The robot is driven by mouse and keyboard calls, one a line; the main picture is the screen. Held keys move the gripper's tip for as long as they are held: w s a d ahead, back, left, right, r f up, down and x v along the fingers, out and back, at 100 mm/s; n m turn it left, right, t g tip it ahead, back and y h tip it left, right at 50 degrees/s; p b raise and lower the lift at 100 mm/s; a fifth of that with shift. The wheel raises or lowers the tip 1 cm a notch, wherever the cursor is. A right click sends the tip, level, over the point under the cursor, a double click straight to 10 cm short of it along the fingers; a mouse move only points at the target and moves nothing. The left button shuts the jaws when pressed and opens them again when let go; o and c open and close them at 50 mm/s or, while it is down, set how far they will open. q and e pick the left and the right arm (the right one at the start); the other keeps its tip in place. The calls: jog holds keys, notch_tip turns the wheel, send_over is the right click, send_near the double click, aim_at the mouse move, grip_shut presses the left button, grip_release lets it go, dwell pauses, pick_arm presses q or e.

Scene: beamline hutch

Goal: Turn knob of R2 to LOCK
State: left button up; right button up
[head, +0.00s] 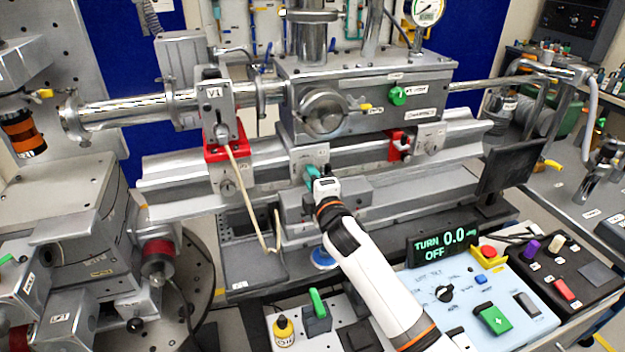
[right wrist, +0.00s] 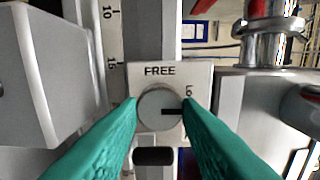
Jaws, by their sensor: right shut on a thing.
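The round grey knob (right wrist: 155,106) sits on a pale plate (right wrist: 142,72) in the right wrist view. FREE is printed above it, and a label starting "Lo" runs down its right side, partly hidden by a finger. The knob's dark mark points right, to that label's side. My right gripper (right wrist: 160,110) is shut on the knob, one green finger on each side. In the head view my right gripper (head: 312,176) is at the front of the middle rail carriage (head: 308,157); it hides the knob there. My left gripper is not in view.
A red-based carriage (head: 228,154) with a hanging cable stands left on the rail (head: 374,157). A dark screen (head: 509,158) stands to the right. Below it are a blue control box (head: 460,315) and a display (head: 442,246) reading TURN 0.0, OFF.

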jog(key=shift+f, duration=0.1)
jog(key=o, duration=1)
jog(key=shift+s, duration=0.15)
jog(key=v, duration=1.1)
jog(key=shift+s+d+b, duration=0.15)
jog(key=shift+s+b, duration=0.15)
jog(key=shift+s, duration=0.05)
